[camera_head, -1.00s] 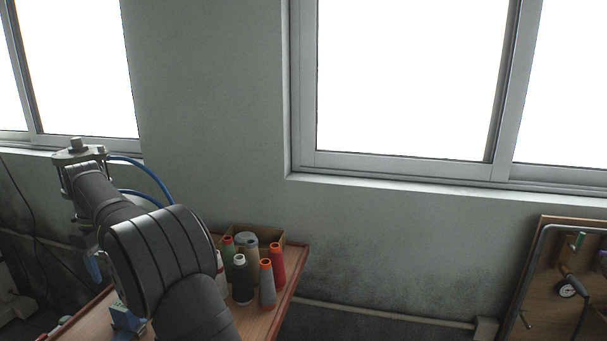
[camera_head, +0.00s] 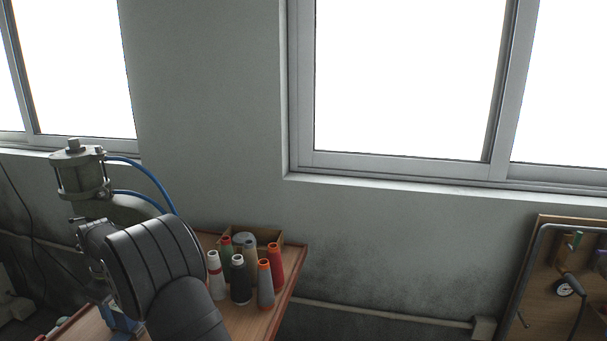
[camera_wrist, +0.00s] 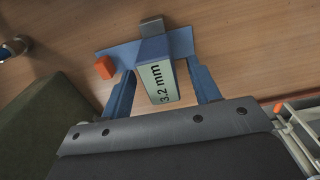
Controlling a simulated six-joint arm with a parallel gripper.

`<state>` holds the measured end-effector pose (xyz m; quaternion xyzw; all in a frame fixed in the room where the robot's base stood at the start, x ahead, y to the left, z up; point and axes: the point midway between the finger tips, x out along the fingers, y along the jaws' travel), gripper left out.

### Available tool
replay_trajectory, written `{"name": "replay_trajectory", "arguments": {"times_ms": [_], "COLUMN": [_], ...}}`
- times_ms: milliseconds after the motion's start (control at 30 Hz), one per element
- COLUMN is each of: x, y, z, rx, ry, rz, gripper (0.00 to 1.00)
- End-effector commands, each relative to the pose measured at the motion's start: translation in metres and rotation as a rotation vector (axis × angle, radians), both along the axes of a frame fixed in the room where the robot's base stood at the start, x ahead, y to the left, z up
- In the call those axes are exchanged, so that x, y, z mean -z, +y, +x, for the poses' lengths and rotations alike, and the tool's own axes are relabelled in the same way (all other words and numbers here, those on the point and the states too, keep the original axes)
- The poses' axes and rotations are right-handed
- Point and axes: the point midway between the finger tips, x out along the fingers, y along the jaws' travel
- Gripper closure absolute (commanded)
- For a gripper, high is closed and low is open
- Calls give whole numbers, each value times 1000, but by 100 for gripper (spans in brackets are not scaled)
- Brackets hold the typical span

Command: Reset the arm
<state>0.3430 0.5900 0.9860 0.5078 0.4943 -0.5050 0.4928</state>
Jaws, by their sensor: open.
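My gripper (camera_wrist: 160,78) shows in the wrist view as two blue fingers reaching from a dark bolted body. The fingers are open, on either side of a block (camera_wrist: 160,84) labelled "3.2 mm". A wider blue piece (camera_wrist: 118,56) with a grey tip lies across the far end of the block. I cannot tell whether the fingers touch the block. A blue object (camera_head: 122,322) shows on the table beside the arm.
A pneumatic cylinder (camera_head: 80,174) with blue hoses stands close to my arm. Several thread cones (camera_head: 240,280) stand on the wooden table (camera_head: 288,290) by a box (camera_head: 265,238). An orange block (camera_wrist: 104,68) and a dark green surface (camera_wrist: 40,125) lie near the gripper.

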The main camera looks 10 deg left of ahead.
Motion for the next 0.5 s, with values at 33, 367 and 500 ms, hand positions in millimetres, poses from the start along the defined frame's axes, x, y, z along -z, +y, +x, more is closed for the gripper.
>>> {"name": "replay_trajectory", "arguments": {"times_ms": [33,367,500], "x": [-11,-49,-58], "y": [1,-22,-32], "z": [0,-26,-38], "rx": [0,-12,-18], "ry": [-1,0,0], "rz": [3,-1,-2], "gripper": [44,44,44]}}
